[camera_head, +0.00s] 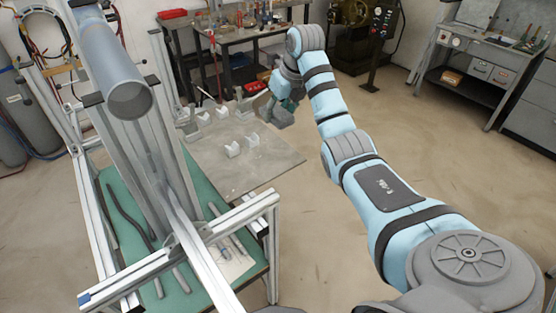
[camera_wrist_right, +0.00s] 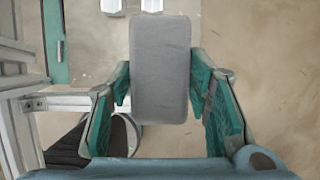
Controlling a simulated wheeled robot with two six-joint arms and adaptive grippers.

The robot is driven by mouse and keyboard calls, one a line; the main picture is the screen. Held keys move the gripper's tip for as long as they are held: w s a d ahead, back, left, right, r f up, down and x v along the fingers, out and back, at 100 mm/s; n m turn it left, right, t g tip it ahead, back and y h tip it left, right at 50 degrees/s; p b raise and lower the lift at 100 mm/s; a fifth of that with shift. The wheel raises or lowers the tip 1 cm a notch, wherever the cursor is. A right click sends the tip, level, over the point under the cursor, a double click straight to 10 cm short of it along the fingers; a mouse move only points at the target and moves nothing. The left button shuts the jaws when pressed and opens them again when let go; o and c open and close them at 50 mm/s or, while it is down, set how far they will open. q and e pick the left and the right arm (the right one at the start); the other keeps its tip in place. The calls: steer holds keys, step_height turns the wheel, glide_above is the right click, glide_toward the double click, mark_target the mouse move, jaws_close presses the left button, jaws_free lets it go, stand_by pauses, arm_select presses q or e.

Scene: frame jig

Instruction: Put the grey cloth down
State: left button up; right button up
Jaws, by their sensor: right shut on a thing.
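My right gripper (camera_head: 285,98) is out at the far end of its arm, above the right back part of a grey-brown board. In the right wrist view the gripper (camera_wrist_right: 159,84) is shut on the grey cloth (camera_wrist_right: 160,45), a folded pad with rounded corners held between its green fingers. The cloth (camera_head: 279,117) also shows in the head view, small and partly hidden by the gripper. Its height above the board is hard to tell. My left gripper is not in view.
The board (camera_head: 262,172) has several white V-shaped blocks (camera_head: 232,149) on its left and back part; its front right part is bare. A metal frame (camera_head: 235,213) stands over a green-topped table (camera_head: 200,290) at left. A workbench (camera_head: 232,36) with tools stands behind.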

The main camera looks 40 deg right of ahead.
mark_target(277, 160)
steer(key=f, duration=1.5)
steer(key=shift+s+d+f, duration=0.15)
steer(key=shift+d+f, duration=0.15)
steer(key=shift+f, duration=0.1)
steer(key=shift+f+b, duration=0.15)
steer(key=shift+b, duration=0.15)
steer(key=o, duration=1.1)
steer(key=shift+r, duration=0.45)
steer(key=p+v, duration=0.1)
steer(key=v, duration=1)
steer(key=shift+s+r, duration=0.15)
steer(key=shift+r, duration=0.05)
